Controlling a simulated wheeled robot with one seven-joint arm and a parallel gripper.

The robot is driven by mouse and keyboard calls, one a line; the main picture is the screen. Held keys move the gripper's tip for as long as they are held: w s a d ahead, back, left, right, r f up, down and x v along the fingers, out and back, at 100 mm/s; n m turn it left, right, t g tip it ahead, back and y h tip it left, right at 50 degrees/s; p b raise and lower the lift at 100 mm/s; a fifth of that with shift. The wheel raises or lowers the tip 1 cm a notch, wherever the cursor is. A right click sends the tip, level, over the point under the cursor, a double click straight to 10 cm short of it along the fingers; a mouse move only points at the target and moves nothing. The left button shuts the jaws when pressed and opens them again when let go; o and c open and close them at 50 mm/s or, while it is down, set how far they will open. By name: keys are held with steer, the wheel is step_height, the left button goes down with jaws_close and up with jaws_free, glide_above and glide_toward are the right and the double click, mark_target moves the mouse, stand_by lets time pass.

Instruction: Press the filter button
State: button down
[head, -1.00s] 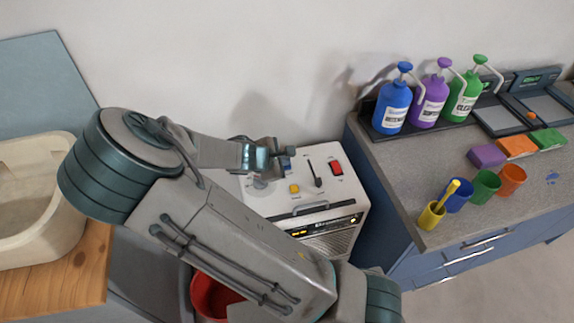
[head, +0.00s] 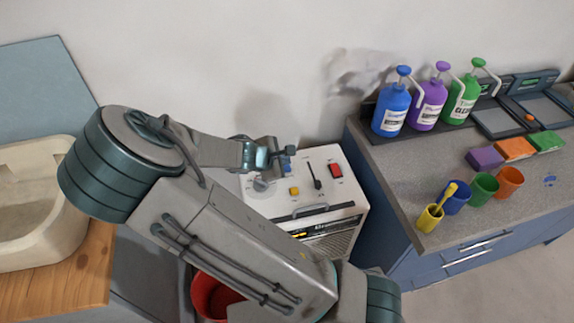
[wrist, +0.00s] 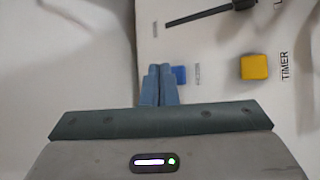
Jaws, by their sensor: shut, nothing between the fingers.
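The white machine (head: 322,202) stands against the wall, with controls on its top. A yellow square button (head: 294,191) sits near the middle; in the wrist view the yellow button (wrist: 254,67) has the word TIMER beside it. A small blue button (wrist: 180,74) is just right of my fingertips in the wrist view, partly hidden by them. I cannot read a filter label. My gripper (wrist: 159,68) is shut and empty, with its fingertips close beside the blue button; contact cannot be told. In the head view my gripper (head: 286,155) is over the back of the machine's top.
The machine also has a red switch (head: 336,171), a black lever (head: 317,183) and a front handle (head: 311,208). A counter (head: 410,185) at right carries pump bottles, cups and coloured blocks. A beige basin (head: 35,215) is at left; a red bucket (head: 208,296) is below.

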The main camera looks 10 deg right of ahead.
step_height(320, 180, up, 5)
steer(key=p, duration=0.4)
stand_by(0.3)
steer(key=shift+s, duration=0.1)
stand_by(0.6)
steer(key=s+d+r+m+g+y, duration=0.1)
steer(key=s+r+m+y, duration=0.6)
steer(key=s+r+m, duration=0.9)
steer(key=s+r+g, duration=0.1)
steer(key=s+r, duration=0.2)
steer(key=s, duration=0.3)
steer(key=shift+s, duration=0.15)
